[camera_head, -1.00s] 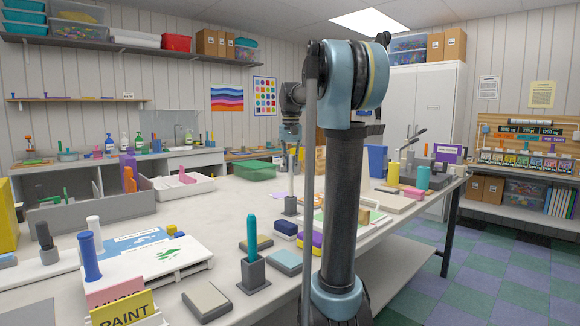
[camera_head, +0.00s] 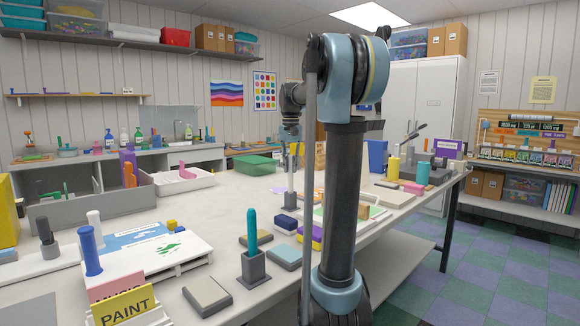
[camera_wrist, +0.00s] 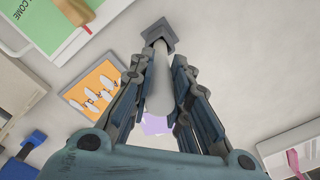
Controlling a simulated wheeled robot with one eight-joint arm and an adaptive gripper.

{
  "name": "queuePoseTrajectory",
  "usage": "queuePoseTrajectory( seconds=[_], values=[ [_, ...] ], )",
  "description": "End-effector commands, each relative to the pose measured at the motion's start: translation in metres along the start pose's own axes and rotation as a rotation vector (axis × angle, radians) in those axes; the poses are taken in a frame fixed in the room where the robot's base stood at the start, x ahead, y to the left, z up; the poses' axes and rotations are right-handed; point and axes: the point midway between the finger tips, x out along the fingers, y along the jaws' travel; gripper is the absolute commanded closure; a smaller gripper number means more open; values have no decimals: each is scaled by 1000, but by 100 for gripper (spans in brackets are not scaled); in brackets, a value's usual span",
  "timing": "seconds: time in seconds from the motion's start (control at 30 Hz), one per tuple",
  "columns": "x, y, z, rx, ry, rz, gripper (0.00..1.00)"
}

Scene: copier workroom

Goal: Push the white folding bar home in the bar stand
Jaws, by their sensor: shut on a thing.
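My gripper (camera_wrist: 161,68) is shut on the white folding bar (camera_wrist: 159,95), which runs between its fingers in the wrist view. The far end of the bar meets the grey square bar stand (camera_wrist: 160,33) and appears to be in its opening; how deep it sits cannot be told. In the head view my gripper (camera_head: 291,141) is above the table, with the white bar (camera_head: 291,178) upright below it and the grey stand (camera_head: 291,200) at its foot. My arm stands close in front, to the right.
A dark blue and white block (camera_head: 285,224) and a purple and yellow block (camera_head: 310,236) lie near the stand. An orange card (camera_wrist: 95,89) lies beside it. A grey holder with a teal bar (camera_head: 252,262) stands nearer. Bare white table (camera_head: 225,208) lies to the left.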

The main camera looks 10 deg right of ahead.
Motion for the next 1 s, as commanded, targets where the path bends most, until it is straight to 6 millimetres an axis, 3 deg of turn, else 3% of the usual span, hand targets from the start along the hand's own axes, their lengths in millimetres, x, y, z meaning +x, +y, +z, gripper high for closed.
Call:
queuePoseTrajectory(
  seconds=[1.0],
  values=[
    [20,0,0,0,0,0,100]
  ],
)
